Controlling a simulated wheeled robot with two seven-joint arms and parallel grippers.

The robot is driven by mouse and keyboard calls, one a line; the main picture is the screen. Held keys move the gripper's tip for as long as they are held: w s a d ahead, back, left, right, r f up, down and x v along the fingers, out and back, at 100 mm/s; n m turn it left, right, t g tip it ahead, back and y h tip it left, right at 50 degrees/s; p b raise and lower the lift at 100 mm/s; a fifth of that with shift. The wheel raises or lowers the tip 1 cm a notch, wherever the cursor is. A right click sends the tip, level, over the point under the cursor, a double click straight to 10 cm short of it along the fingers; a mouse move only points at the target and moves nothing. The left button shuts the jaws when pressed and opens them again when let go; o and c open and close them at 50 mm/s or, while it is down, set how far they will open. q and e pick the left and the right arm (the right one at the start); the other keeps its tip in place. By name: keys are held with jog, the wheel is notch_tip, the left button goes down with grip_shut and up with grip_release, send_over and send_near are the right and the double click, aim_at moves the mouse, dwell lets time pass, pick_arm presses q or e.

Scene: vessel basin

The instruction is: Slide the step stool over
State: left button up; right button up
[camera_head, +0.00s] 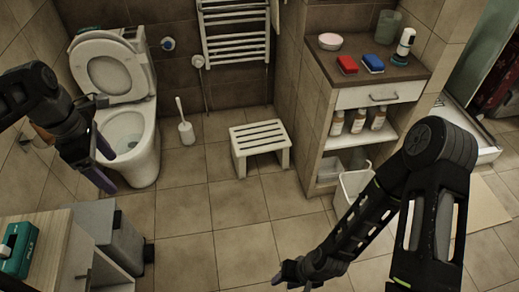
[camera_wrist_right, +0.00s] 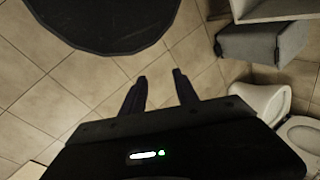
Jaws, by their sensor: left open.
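The step stool (camera_head: 259,136), pale with a slatted top, stands upright on the tiled floor between the toilet brush and the shelf unit. My left gripper (camera_head: 109,164) is open and empty in front of the toilet, left of the stool and apart from it. My right gripper (camera_head: 289,275) is low at the bottom edge of the head view, nearer than the stool and apart from it. In the right wrist view its two fingers (camera_wrist_right: 159,78) stand apart with only floor between them. I cannot identify the stool for sure in that view.
The toilet (camera_head: 139,162) with its lid up and a toilet brush (camera_head: 186,131) are left of the stool. The shelf unit (camera_head: 312,118) and a white bin (camera_head: 352,187) are to its right. A grey bin (camera_head: 117,240) stands front left. Floor before the stool is clear.

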jog(key=shift+c, duration=0.7)
jog(key=c, duration=0.5)
pick_arm(q)
jog(key=w+d+f+m+h, duration=0.1)
jog(key=d+f+m, duration=0.3)
jog(key=d+f, duration=0.45)
jog(key=w+d+f+m+h, duration=0.1)
jog(key=d+f+m, duration=0.4)
jog(key=f, duration=0.7)
pick_arm(e)
grip_shut()
pick_arm(q)
jog(key=s+d+f+m, duration=1.1)
jog(key=s+d+f, duration=0.2)
jog(key=s+f, duration=0.2)
jog(key=shift+s+f, duration=0.4)
jog(key=shift+f, duration=0.4)
jog(key=shift+d, duration=0.1)
